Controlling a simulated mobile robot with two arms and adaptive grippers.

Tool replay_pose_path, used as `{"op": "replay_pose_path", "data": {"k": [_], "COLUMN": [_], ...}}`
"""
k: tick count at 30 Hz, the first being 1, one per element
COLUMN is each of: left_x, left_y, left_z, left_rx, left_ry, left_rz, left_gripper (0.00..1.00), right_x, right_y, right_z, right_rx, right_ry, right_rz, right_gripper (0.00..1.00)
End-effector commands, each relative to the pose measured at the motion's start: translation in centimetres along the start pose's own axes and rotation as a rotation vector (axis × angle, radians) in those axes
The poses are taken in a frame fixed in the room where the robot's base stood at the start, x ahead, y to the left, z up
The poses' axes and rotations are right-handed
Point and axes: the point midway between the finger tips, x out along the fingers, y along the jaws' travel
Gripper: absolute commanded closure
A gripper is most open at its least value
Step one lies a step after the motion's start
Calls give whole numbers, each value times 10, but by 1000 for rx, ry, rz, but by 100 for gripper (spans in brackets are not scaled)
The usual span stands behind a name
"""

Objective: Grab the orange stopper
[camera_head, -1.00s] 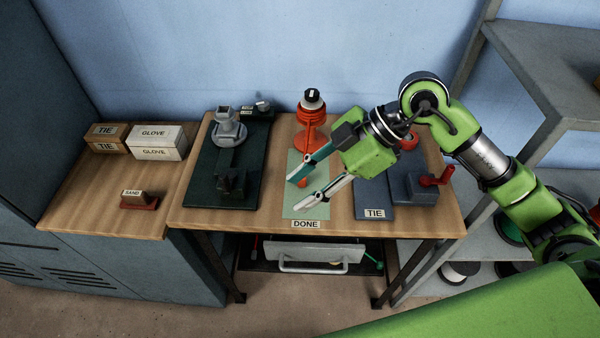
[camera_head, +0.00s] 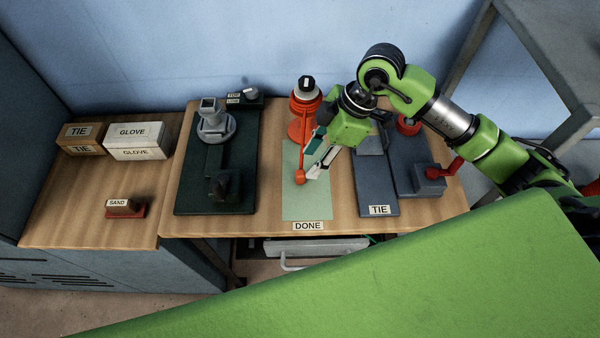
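The orange stopper (camera_head: 299,177) is on the pale green DONE mat (camera_head: 305,207), with a rounded end low and a thin stem rising from it. My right gripper (camera_head: 308,165) points down and left, just to the right of the stopper. Its teal finger and pale finger are apart, with the pale fingertip low near the mat. The gripper partly covers the stopper's surroundings, and I cannot tell whether a finger touches it. My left gripper is not in view.
An orange stand with a black-topped bottle (camera_head: 305,97) is close behind. A dark press (camera_head: 215,165) stands left. A blue-grey TIE plate (camera_head: 377,195) and a red-handled fixture (camera_head: 428,178) are right. GLOVE (camera_head: 135,139) and TIE (camera_head: 82,137) boxes and a SAND block (camera_head: 125,208) are far left.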

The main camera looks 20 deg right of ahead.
Motion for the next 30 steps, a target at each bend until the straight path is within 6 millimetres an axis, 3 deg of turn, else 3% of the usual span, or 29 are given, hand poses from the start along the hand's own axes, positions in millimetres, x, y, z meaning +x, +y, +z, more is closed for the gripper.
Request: {"op": "replay_pose_path", "data": {"k": [4, 8, 12, 18, 24, 25, 28, 30], "left_x": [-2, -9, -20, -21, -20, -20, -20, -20], "left_y": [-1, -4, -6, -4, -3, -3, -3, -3], "left_z": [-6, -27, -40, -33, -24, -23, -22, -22], "left_rx": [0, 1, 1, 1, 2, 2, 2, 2], "left_ry": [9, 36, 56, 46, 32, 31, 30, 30], "left_rz": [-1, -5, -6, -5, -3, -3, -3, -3], "left_gripper": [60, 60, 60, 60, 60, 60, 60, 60], "right_x": [11, 21, 42, 63, 64, 64, 64, 64], "right_y": [0, 2, 5, 6, 6, 6, 6, 6], "right_z": [-1, -1, -1, 0, 0, 0, 0, 0], "right_rx": [0, 1, 1, 0, -1, -1, -1, -1], "right_ry": [1, 1, 0, 1, 1, 1, 1, 1], "right_rz": [-1, -2, -3, 1, 1, 1, 1, 1], "right_gripper": [64, 64, 64, 64, 64, 66, 92, 95]}}
